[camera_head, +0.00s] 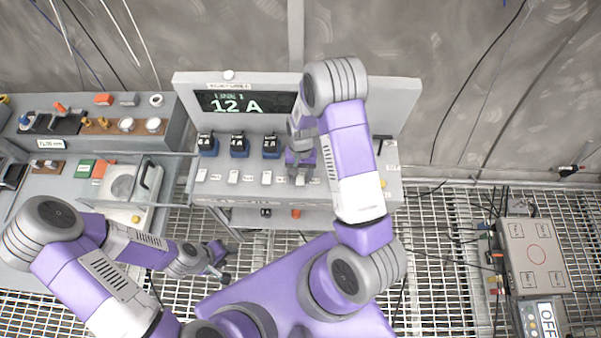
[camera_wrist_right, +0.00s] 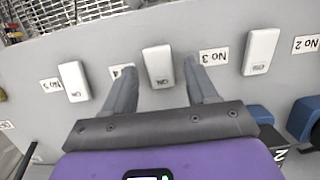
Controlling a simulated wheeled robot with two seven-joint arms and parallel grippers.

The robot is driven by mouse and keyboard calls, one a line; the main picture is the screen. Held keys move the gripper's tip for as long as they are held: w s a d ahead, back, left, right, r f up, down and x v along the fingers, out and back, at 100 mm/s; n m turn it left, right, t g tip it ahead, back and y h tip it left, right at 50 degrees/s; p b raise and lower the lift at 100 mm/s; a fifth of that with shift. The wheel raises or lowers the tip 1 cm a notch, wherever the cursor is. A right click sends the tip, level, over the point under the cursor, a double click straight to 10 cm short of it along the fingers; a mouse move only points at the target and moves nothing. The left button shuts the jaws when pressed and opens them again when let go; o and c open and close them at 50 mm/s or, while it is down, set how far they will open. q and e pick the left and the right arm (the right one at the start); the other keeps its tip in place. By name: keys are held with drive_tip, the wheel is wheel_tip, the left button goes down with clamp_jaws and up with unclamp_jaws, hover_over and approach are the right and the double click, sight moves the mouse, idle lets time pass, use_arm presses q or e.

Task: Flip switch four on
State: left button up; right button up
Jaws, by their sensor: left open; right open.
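A row of white rocker switches runs along the panel's front ledge (camera_head: 222,190). My right gripper (camera_head: 301,170) is over the right part of the row, open. In the right wrist view its two fingers (camera_wrist_right: 158,75) stand either side of a white switch (camera_wrist_right: 158,64); contact cannot be told. The "4" label (camera_wrist_right: 117,71) is partly hidden by one finger, and "No 3" (camera_wrist_right: 214,57) is beside the other. Another switch (camera_wrist_right: 73,82) is near "No 5", and another (camera_wrist_right: 261,50) lies between "No 3" and "No 2". My left gripper (camera_head: 222,269) is open and low, away from the panel.
The panel's display (camera_head: 238,102) reads 12 A. Several blue-and-black devices (camera_head: 239,145) stand behind the switches. A bench with parts (camera_head: 60,132) is at left. A box (camera_head: 535,255) and cables lie on the grating at right.

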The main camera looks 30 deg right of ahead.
sight(301, 173)
drive_tip(key=v, duration=0.7)
drive_tip(key=shift+w+r, duration=0.1)
drive_tip(key=shift+r, duration=0.1)
